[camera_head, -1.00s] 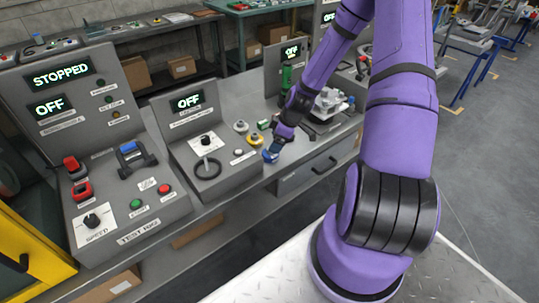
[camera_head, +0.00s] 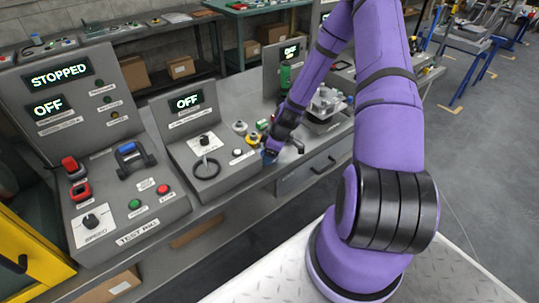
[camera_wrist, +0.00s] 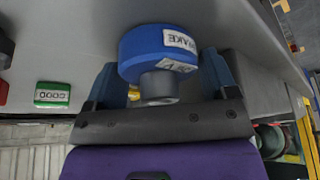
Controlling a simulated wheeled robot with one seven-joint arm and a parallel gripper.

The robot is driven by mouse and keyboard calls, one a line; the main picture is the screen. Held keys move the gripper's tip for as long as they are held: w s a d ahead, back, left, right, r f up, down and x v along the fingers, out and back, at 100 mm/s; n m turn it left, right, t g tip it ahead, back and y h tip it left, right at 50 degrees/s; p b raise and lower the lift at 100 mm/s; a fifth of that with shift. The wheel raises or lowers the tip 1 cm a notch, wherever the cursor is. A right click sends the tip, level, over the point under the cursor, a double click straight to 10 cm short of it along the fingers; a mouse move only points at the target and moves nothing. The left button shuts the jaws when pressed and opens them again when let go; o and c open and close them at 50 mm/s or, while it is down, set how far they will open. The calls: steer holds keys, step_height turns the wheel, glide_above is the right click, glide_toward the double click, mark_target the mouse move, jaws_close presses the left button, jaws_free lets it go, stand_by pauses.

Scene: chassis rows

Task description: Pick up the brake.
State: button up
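The brake (camera_wrist: 150,50) is a blue disc with a grey hub and a white label reading BRAKE. In the wrist view it sits between the two blue fingers of my gripper (camera_wrist: 160,80), with a finger close along each side. I cannot tell whether the fingers press on it. In the head view my gripper (camera_head: 270,154) is low at the front edge of the bench, and the brake is mostly hidden there. Whether the brake still rests on the bench is unclear.
The grey bench (camera_head: 236,182) carries a control box (camera_head: 205,178) left of my gripper and yellow-ringed parts (camera_head: 251,138) just behind it. A metal fixture (camera_head: 326,105) stands to the right.

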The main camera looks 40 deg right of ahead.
steer(key=c, duration=0.9)
steer(key=shift+r, duration=0.1)
